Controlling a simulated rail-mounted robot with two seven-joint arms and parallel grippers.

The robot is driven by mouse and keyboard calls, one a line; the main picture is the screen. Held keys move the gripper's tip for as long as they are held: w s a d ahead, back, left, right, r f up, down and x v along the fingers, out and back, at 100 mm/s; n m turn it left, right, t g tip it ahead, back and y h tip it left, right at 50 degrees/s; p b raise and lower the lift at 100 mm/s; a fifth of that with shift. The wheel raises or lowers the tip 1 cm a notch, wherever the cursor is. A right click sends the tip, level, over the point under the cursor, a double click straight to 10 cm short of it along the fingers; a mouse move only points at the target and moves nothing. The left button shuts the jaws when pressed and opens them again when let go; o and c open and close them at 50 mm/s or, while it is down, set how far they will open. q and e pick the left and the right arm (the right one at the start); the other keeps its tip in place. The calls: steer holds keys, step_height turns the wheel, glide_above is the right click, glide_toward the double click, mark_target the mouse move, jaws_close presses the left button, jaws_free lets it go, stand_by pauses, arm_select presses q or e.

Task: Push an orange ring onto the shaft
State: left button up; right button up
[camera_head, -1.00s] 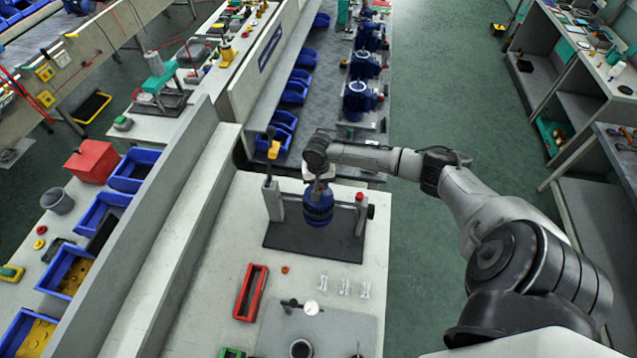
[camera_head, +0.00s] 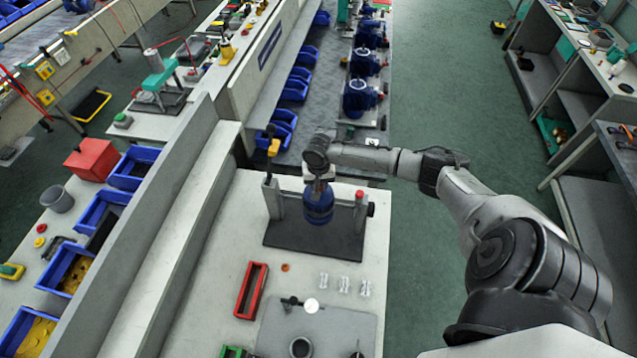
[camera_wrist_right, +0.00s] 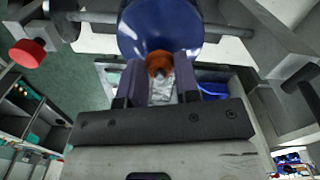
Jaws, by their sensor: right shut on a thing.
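The blue pump body (camera_head: 318,207) is held in a dark fixture with grey uprights on the bench. My right gripper (camera_head: 316,180) is over the pump's top, its fingers mostly hidden in the head view. In the right wrist view, my right gripper (camera_wrist_right: 160,78) is shut on an orange ring (camera_wrist_right: 159,63). The ring is close against the blue pump (camera_wrist_right: 150,25) at its middle. The shaft is largely hidden, and I cannot tell how far the ring is on it. Another small orange ring (camera_head: 285,267) lies on the bench. My left gripper is out of view.
The fixture's dark base plate (camera_head: 310,243) stands on the pale bench. A red tray (camera_head: 251,291), several small clear parts (camera_head: 344,285) and a grey plate (camera_head: 345,330) lie nearer. A yellow-topped lever (camera_head: 273,148) and a red knob (camera_head: 360,195) flank the pump.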

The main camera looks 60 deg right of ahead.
steer(key=shift+f, duration=0.4)
steer(key=shift+f, duration=0.3)
stand_by(0.6)
steer(key=o, duration=0.8)
steer(key=shift+o, duration=1.3)
steer(key=shift+r, duration=0.1)
